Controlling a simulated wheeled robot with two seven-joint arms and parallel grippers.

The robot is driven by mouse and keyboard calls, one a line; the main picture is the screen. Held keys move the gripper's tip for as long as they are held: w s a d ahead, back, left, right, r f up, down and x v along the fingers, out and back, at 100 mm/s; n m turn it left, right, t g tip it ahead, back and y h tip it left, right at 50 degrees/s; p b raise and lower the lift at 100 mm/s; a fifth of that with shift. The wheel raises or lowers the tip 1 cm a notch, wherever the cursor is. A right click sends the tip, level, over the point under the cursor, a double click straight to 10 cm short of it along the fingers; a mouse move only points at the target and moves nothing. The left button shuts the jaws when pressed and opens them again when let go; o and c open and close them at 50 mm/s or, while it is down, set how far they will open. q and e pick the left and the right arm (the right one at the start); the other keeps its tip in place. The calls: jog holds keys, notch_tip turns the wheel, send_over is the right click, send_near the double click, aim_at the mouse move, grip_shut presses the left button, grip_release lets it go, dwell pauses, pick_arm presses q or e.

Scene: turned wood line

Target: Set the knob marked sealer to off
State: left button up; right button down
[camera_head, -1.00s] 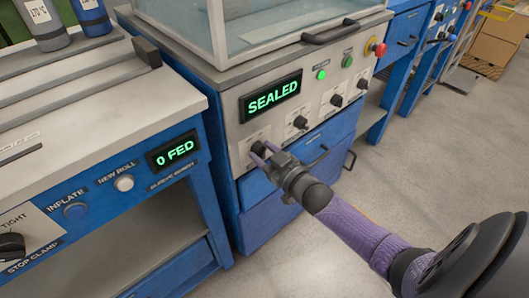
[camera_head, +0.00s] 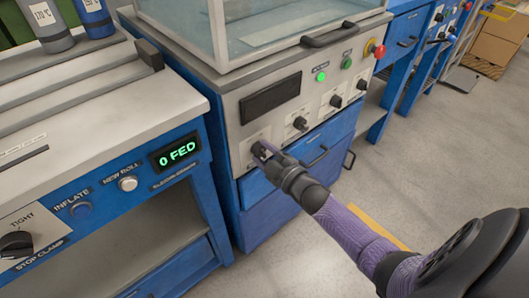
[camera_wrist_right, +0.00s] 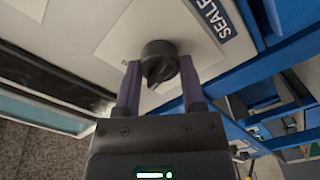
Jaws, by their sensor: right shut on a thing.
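The sealer knob (camera_wrist_right: 160,62) is a round black knob on a pale plate, beside a label of which "SEALE" can be read in the right wrist view. In the head view the knob (camera_head: 258,150) is the leftmost on the grey panel, mostly behind my gripper. My right gripper (camera_wrist_right: 157,80) is shut on the knob, one finger on each side. It also shows in the head view (camera_head: 268,153). The display (camera_head: 270,98) above the knob is dark. My left gripper is not in view.
Several other knobs (camera_head: 300,123) sit to the right on the same panel, with a lit green button (camera_head: 321,77) and a red emergency button (camera_head: 378,50). A handle (camera_head: 328,34) juts out above. A blue bench (camera_head: 150,225) stands close on the left.

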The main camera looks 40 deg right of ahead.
jog(key=shift+f+n, duration=0.1)
jog(key=shift+n, duration=1.4)
jog(key=shift+c, duration=0.9)
grip_release()
jog(key=s+p, duration=0.3)
jog(key=s, duration=0.7)
jog(key=shift+d+p, duration=0.3)
jog(key=shift+d, duration=0.1)
